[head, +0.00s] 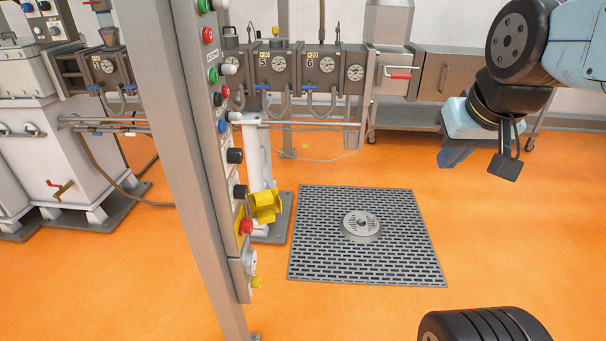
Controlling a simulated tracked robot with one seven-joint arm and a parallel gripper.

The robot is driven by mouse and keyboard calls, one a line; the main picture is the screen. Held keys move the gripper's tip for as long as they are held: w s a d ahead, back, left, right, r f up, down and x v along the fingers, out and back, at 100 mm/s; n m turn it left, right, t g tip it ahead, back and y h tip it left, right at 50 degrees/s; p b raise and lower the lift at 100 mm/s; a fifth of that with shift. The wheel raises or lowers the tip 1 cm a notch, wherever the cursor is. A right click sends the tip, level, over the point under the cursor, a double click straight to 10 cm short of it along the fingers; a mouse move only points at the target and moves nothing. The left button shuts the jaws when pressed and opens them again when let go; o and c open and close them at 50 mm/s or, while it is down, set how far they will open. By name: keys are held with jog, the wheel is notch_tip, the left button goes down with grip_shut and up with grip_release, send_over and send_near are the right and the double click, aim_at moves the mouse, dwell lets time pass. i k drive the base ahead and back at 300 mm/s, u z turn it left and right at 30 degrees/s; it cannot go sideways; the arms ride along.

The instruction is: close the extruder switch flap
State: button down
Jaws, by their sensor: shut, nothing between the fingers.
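The yellow switch flap (265,205) sticks out to the right from the narrow control panel on the grey post. It stands open, away from the red button (246,227) on its yellow plate, which shows uncovered just below and left of it. My gripper (481,163) hangs at the upper right, well to the right of the flap and touching nothing. It is shut and empty, with its fingers pointing down.
The control panel (218,130) carries several knobs and buttons above the flap. A floor grate (400,255) with a round drain lies right of the post. Behind stand the extruder barrel (300,65) with gauges and a steel cart (445,72).

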aim_at(263, 204)
jog(key=u, duration=0.15)
jog(key=i, duration=0.1)
jog(key=z, duration=1.65)
jog(key=i, duration=2.2)
jog(key=u, duration=2)
jog(key=i, duration=0.1)
jog(key=u, duration=1.75)
